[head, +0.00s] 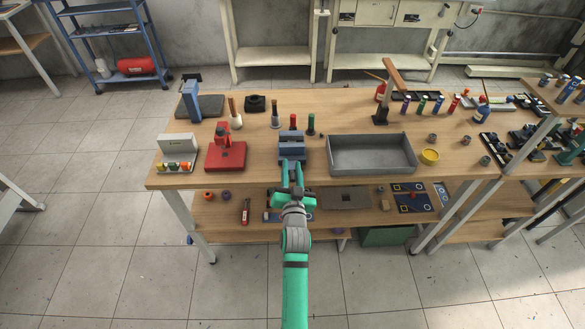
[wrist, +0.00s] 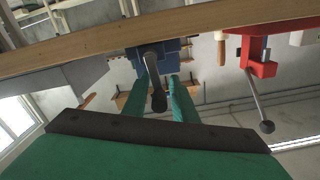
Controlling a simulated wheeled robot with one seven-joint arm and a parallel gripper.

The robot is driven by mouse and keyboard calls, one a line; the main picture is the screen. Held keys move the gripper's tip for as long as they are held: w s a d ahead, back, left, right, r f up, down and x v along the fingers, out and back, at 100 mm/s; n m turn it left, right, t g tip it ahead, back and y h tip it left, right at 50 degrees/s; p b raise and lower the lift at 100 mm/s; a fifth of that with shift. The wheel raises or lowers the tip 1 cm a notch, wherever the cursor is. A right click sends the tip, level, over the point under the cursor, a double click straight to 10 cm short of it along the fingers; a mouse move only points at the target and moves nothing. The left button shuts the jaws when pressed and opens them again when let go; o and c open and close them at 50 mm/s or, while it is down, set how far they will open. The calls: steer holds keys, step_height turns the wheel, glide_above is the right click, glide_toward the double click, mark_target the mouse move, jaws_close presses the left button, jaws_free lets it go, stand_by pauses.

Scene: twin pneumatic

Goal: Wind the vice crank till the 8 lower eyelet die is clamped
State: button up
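The blue vice (head: 291,150) sits at the front edge of the workbench, left of the grey tray. Its blue body also shows in the wrist view (wrist: 172,52). The crank (wrist: 157,96), with a grey arm and a dark handle, points out from the vice towards the wrist camera. My gripper (wrist: 161,80) is at the crank, with one green finger on each side of the handle. A gap shows between handle and fingers. In the head view my gripper (head: 292,192) covers the crank. I cannot make out the 8 lower eyelet die between the jaws.
A red press (head: 226,152) stands left of the vice; its ball-ended lever (wrist: 259,104) hangs near my gripper in the wrist view. A grey tray (head: 371,168) is close on the right. Upright tools with red (head: 294,120) and green (head: 311,123) handles stand behind the vice.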

steer(key=shift+d+r, duration=0.1)
steer(key=shift+s, duration=0.25)
steer(key=s, duration=1)
steer(key=shift+s, duration=0.15)
steer(key=shift+s, duration=0.1)
